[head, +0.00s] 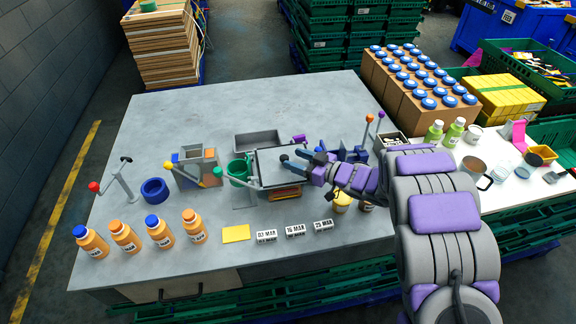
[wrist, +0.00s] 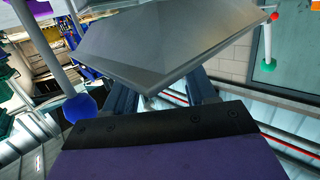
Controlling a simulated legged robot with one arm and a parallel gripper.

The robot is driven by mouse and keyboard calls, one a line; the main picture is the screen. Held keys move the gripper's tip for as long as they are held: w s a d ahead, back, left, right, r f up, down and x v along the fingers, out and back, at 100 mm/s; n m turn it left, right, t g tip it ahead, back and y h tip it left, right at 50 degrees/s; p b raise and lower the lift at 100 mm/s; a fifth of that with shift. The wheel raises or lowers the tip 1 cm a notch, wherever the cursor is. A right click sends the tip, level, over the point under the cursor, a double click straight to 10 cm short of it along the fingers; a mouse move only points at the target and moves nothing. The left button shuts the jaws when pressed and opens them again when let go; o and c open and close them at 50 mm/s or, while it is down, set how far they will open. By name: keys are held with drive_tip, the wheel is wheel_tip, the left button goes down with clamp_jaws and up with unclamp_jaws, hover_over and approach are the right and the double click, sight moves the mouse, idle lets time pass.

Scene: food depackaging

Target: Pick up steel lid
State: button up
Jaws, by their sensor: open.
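The steel lid (head: 272,174) is a flat grey plate on top of a device near the middle of the table. It also fills the upper middle of the wrist view (wrist: 165,48), where it appears tilted. My gripper (head: 299,159) is at the lid's right side, its dark blue fingers reaching over or against the plate. The fingers are open. In the wrist view the lid hides the fingertips, so I cannot tell whether they touch it.
A green cup (head: 238,170) and a grey tray (head: 258,140) stand close to the lid. Orange bottles (head: 159,231) and date blocks (head: 295,231) line the front. The table's back left is clear.

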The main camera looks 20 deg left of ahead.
sight(283, 157)
drive_tip(key=x, duration=0.4)
drive_tip(key=s+x, duration=0.1)
drive_tip(key=x, duration=0.1)
drive_tip(key=shift+a+f, duration=0.2)
drive_tip(key=shift+f, duration=0.1)
drive_tip(key=shift+w+d+r, duration=0.1)
drive_tip(key=shift+d+r, duration=0.05)
drive_tip(key=shift+d, duration=0.45)
drive_tip(key=shift+d+r, duration=0.2)
drive_tip(key=shift+d, duration=0.45)
drive_tip(key=c, duration=0.5)
drive_tip(key=shift+a, duration=0.1)
drive_tip(key=shift+c, duration=1.3)
drive_tip(key=shift+a+f, duration=0.3)
drive_tip(key=shift+a, duration=0.3)
clamp_jaws()
